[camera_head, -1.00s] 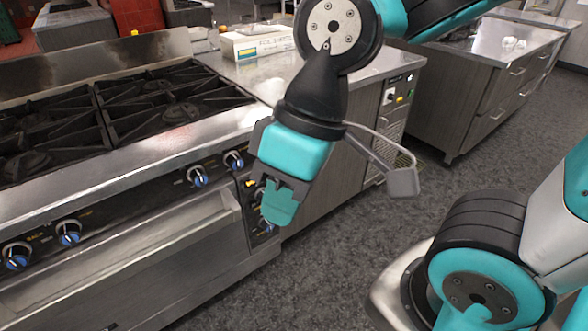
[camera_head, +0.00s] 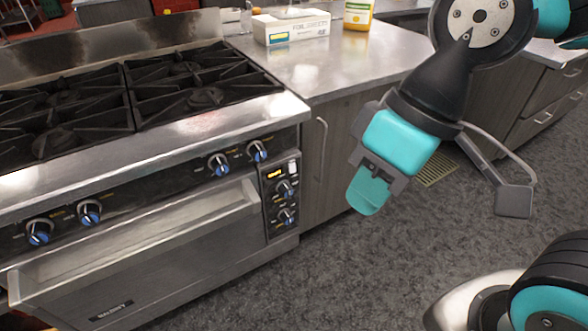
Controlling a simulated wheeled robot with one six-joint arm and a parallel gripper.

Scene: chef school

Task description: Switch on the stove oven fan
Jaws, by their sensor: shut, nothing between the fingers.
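The stove (camera_head: 150,155) stands at the left, with black burner grates on top and a row of blue-and-black knobs along its front. At the right end of its front is a small dark control panel (camera_head: 267,205). The panel carries a white rocker switch (camera_head: 293,168), a yellow label or light, and two knobs (camera_head: 285,188) below. Which control is the oven fan's cannot be read. My gripper (camera_head: 362,208) is shut and empty. It hangs over the floor to the right of the panel, clear of the stove.
A cabinet with a steel counter (camera_head: 345,65) adjoins the stove on the right; its vertical handle (camera_head: 320,145) sticks out. A foil box (camera_head: 291,26) and a yellow container (camera_head: 357,14) stand on the counter. Grey floor in front is clear.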

